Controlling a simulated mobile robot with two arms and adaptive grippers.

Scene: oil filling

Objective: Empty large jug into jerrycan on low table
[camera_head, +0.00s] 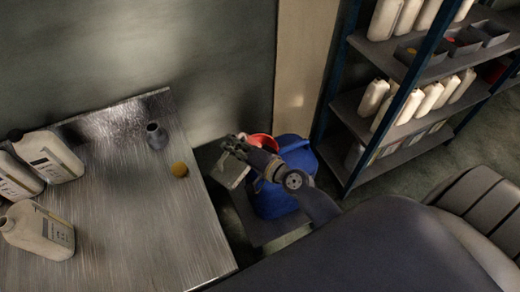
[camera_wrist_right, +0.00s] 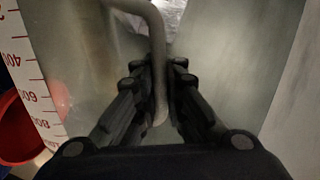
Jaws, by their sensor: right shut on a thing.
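My right gripper (camera_head: 236,148) is shut on the handle (camera_wrist_right: 158,70) of the large jug (camera_head: 230,170). The jug is pale and translucent, with a red measuring scale (camera_wrist_right: 30,75) in the right wrist view. It is held up beside the blue jerrycan (camera_head: 272,202), at its left in the head view. The jerrycan stands on the dark low table (camera_head: 244,218). A red funnel (camera_head: 262,141) shows at the jerrycan's top, partly hidden by my gripper and arm; it also shows in the right wrist view (camera_wrist_right: 14,128). The jug's contents and exact tilt cannot be told. My left gripper is not in view.
A metal table (camera_head: 120,215) at the left bears several white canisters (camera_head: 42,228), a grey cup-like piece (camera_head: 156,136) and a yellow cap (camera_head: 179,169). A shelf rack (camera_head: 385,52) with white bottles stands at the upper right. A wall lies close behind the low table.

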